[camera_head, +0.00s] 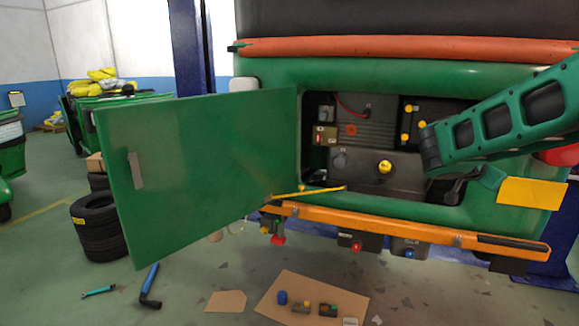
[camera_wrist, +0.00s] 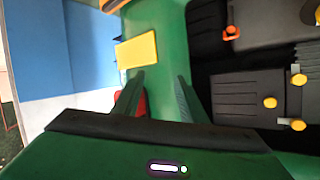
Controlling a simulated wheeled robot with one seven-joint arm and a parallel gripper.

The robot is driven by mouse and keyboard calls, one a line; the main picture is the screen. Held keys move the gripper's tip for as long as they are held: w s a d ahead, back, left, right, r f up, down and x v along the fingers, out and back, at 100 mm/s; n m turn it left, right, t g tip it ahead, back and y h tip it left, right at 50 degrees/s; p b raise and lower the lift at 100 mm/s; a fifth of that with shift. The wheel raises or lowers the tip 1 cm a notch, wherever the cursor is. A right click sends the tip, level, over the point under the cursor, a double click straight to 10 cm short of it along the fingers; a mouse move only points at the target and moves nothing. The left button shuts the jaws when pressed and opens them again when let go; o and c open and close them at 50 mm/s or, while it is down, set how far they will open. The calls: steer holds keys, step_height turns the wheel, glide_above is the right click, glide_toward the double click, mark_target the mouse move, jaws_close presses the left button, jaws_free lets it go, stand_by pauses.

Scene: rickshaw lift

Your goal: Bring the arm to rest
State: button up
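My arm (camera_head: 510,115) reaches in from the right in the head view, in front of the right part of the open compartment (camera_head: 315,165) on the green rickshaw. My gripper (camera_wrist: 161,80) shows in the wrist view with its two fingers apart and nothing held between them. Green bodywork lies beyond the fingers, with a yellow plate (camera_wrist: 137,50) to their left and black batteries (camera_wrist: 248,97) with yellow caps to their right. In the head view the gripper is hard to make out against the dark compartment and bodywork.
The green door (camera_head: 205,170) stands open to the left. An orange bar (camera_head: 400,225) runs below the compartment, with small boxes under it. Tires (camera_head: 98,228), a blue tool (camera_head: 150,287) and a cardboard sheet (camera_head: 280,298) with parts are on the floor. A blue post (camera_head: 188,50) stands behind.

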steer(key=s+d+f+n+g+y, duration=0.1)
steer(key=s+f, duration=0.1)
steer(key=s, duration=0.3)
steer(key=s+d+f+g+y, duration=0.1)
steer(key=s+f+g, duration=0.15)
steer(key=s, duration=0.25)
steer(key=s+a+f+n+g+y, duration=0.1)
steer(key=s+a+f+n+y, duration=0.1)
steer(key=s, duration=0.8)
steer(key=s+a+f+n+g+y, duration=0.2)
steer(key=s+a+f+y, duration=0.2)
steer(key=s+a, duration=0.3)
steer(key=s+a+f+n+g+y, duration=0.2)
steer(key=s+a+f+y, duration=0.1)
steer(key=s, duration=1)
steer(key=shift+a+f, duration=0.9)
steer(key=shift+w, duration=0.2)
steer(key=shift+w+f, duration=0.25)
steer(key=shift+w, duration=0.25)
